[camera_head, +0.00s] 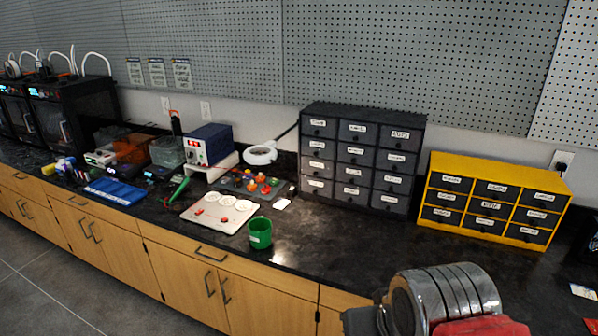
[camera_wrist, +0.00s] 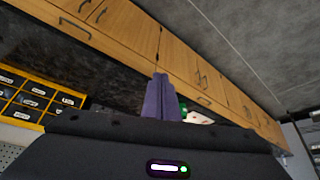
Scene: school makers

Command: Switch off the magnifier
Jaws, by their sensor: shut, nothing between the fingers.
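The magnifier (camera_head: 261,153) is a white ring-shaped head on a dark arm, over the back of the counter just left of the dark drawer cabinet. Its switch is too small to make out, and I cannot tell whether its light is on. My gripper (camera_wrist: 161,76) shows in the wrist view as purple-grey fingers, shut and empty. It is apart from the magnifier, which I cannot make out in the wrist view. In the head view my arm fills the lower right, and the fingers are not seen.
A dark drawer cabinet (camera_head: 362,160) and a yellow drawer cabinet (camera_head: 503,188) stand along the wall. A green cup (camera_head: 260,233) and a white board (camera_head: 203,222) lie in front of the magnifier. A blue power unit (camera_head: 208,146) stands left. The counter before the cabinets is clear.

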